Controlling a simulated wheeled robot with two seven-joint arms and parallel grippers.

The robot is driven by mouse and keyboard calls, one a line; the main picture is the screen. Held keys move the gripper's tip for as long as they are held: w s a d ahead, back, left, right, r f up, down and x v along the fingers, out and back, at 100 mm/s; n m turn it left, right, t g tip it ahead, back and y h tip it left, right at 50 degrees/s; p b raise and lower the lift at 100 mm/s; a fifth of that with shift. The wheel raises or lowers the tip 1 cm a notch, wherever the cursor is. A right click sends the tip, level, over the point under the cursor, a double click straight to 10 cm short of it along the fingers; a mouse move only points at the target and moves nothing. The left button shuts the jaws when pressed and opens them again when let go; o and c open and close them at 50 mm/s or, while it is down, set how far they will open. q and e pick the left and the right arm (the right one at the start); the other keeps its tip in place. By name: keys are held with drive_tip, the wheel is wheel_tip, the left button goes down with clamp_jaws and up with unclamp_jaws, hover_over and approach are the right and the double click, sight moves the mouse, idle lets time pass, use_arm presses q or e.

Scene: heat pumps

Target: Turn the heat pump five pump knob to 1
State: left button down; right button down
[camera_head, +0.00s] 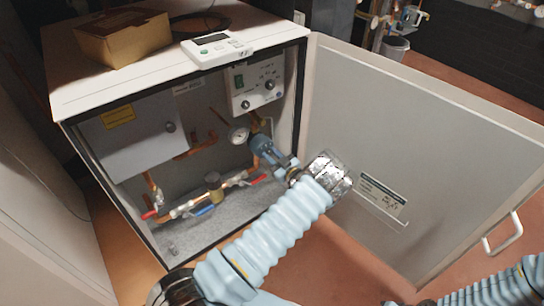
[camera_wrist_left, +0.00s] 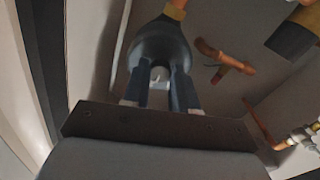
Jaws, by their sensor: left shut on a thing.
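The pump (camera_head: 262,144) is a blue-grey body on the copper pipework inside the open cabinet in the head view. It also shows as a dark, rounded body in the left wrist view (camera_wrist_left: 162,42). A pale knob (camera_wrist_left: 159,73) sits at its front, between the fingers of my left gripper (camera_wrist_left: 160,88). In the head view my left gripper (camera_head: 285,163) reaches in from the lower middle and meets the pump's front. It is shut on the knob. The number setting on the knob cannot be read. My right gripper is out of view.
The cabinet door (camera_head: 420,150) stands open on the right, close to my left wrist. A control panel (camera_head: 257,84) and a gauge (camera_head: 238,134) are above the pump. Pipes with red-handled valves (camera_head: 258,179) lie below. A cardboard box (camera_head: 123,37) and a white controller (camera_head: 216,47) sit on top.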

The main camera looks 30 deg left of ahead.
use_arm(q)
drive_tip(key=n+b, duration=0.4)
drive_tip(key=b, duration=0.1)
drive_tip(key=n+b, duration=0.2)
drive_tip(key=shift+f, duration=0.3)
drive_tip(key=shift+r+n+b, duration=0.2)
drive_tip(key=shift+n+b, duration=1.2)
drive_tip(key=shift+b, duration=0.2)
drive_tip(key=c, duration=0.9)
unclamp_jaws()
drive_tip(key=shift+r, duration=0.1)
drive_tip(key=p+v, duration=0.1)
drive_tip(key=v, duration=1.3)
